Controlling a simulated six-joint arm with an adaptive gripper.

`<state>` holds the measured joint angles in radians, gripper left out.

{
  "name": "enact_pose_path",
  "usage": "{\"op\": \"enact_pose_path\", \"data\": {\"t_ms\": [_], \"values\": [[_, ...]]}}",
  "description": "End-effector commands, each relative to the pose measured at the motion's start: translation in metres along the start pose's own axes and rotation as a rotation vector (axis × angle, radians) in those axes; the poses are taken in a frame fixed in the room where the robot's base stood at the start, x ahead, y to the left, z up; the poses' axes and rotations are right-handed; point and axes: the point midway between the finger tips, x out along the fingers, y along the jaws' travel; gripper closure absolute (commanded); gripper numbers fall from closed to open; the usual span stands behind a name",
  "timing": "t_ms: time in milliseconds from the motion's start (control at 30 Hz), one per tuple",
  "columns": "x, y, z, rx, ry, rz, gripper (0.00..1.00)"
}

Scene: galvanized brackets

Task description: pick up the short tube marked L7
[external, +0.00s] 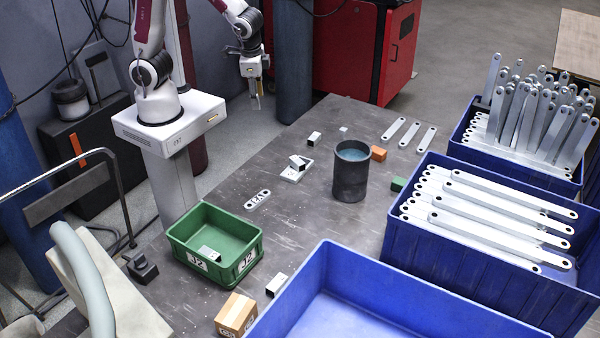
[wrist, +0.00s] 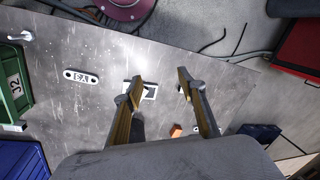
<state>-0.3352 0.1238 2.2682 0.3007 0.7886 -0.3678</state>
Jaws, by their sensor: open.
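Several short square tubes with pale sides and dark open ends lie about in the external view. One tube (external: 314,138) stands near the table's back edge. My gripper (external: 257,95) is open and empty, raised beyond the table's back edge.
A green bin (external: 247,262) marked J2 stands at the left front. A dark cylinder (external: 351,185) stands mid-table. Orange (external: 378,153) and green (external: 398,184) blocks lie near it. A cardboard box (external: 235,313) and blue crates (external: 394,238) with long brackets occupy the front and right.

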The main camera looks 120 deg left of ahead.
Motion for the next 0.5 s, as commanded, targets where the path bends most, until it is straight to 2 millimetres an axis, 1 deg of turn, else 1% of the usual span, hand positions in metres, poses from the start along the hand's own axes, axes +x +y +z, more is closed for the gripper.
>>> {"op": "enact_pose_path", "data": {"t_ms": [33, 267, 500], "values": [[0.009, -0.003, -0.005, -0.023, -0.010, -0.010, 0.60], [0.044, -0.019, -0.028, -0.140, -0.035, -0.058, 0.60], [0.084, -0.034, -0.050, -0.278, -0.045, -0.105, 0.60]]}}
